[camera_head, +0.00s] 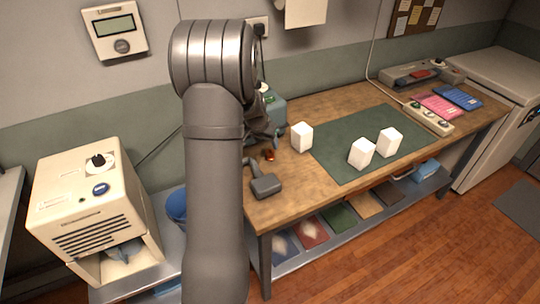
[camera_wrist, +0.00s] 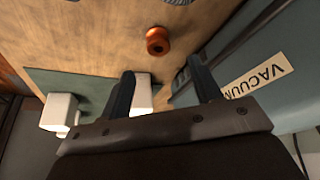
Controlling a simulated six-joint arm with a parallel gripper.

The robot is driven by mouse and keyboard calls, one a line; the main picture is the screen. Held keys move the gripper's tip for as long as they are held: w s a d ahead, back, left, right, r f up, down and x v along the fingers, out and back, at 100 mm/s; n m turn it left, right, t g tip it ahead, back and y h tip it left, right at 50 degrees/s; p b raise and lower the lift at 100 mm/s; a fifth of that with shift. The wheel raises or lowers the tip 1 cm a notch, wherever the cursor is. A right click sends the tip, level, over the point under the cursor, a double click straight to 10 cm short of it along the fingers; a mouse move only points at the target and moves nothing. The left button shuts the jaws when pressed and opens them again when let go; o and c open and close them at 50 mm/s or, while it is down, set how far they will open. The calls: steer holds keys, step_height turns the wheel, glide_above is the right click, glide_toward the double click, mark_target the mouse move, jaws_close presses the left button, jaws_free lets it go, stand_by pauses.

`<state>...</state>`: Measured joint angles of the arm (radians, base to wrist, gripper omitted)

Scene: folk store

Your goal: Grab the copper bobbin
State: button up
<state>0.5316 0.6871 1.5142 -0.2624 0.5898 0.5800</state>
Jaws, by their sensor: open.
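The copper bobbin (camera_wrist: 158,41) stands on the wooden table in the wrist view, a small orange-brown spool with a dark hole. In the head view the bobbin (camera_head: 269,155) is a small reddish spot, just below my gripper and partly covered by it. My gripper (camera_wrist: 162,76) is open, with nothing between its fingers. In the wrist view the bobbin shows beyond the fingertips, roughly between them sideways and apart from both. In the head view my arm hides much of the gripper.
A teal machine (camera_wrist: 215,92) labelled VACUUM stands close to the right finger. White blocks (camera_head: 302,137) stand on or near the green mat (camera_head: 340,170). A dark grey tool (camera_head: 265,186) lies at the table's front left. Power strips (camera_head: 428,118) and coloured packets (camera_head: 458,98) lie farther right.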

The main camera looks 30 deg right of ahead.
mark_target(269, 159)
steer(key=shift+x, duration=3.7)
steer(key=shift+s, duration=0.15)
steer(key=c, duration=1.1)
steer(key=shift+o, duration=0.2)
steer(key=shift+r, duration=0.1)
